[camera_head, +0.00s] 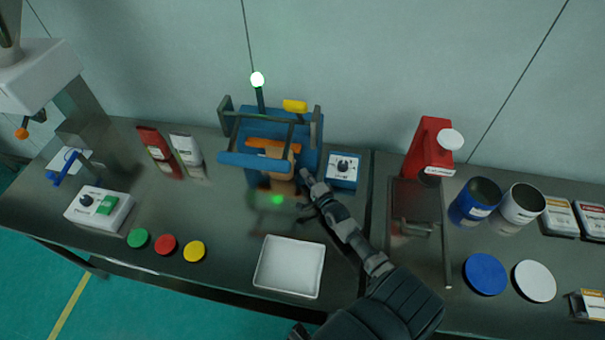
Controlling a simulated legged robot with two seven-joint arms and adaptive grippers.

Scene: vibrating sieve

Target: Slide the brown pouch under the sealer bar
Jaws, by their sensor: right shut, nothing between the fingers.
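The blue sealer (255,160) stands at the back middle of the bench, with a dark frame and an orange bar (268,146) across it. The brown pouch (284,187) is at the sealer's front right, just below the orange bar; its upper part is hidden by the sealer's frame. My right gripper (304,180) is shut and empty, right beside the pouch's right edge. I cannot tell whether it touches the pouch. My left gripper is not in view.
A white tray (289,267) lies in front. Red and white pouches (159,150) stand left. A red device (429,150) and tins (475,202) are at right.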

